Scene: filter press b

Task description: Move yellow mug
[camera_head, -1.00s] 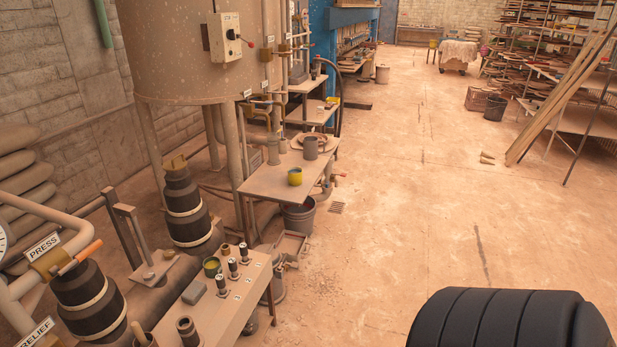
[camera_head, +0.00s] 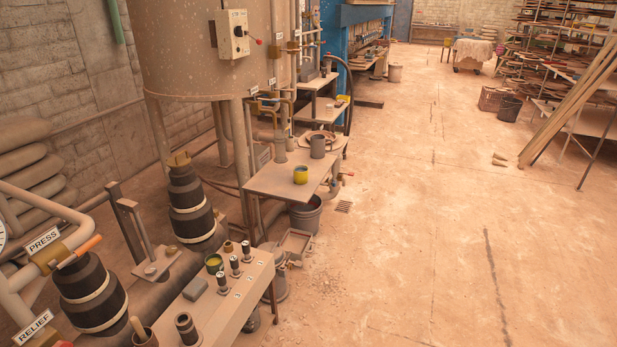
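A small yellow mug (camera_head: 300,175) stands upright on a light shelf table (camera_head: 268,184) beside the large tank, near the table's right side. A darker green mug with a yellowish inside (camera_head: 214,264) stands on the nearer bench. Neither of my grippers shows in the head view.
A grey cylinder (camera_head: 318,147) and a round dish stand behind the yellow mug. The near bench (camera_head: 228,299) holds several dark knobs and a grey block (camera_head: 195,288). A dark bucket (camera_head: 305,214) stands under the shelf table.

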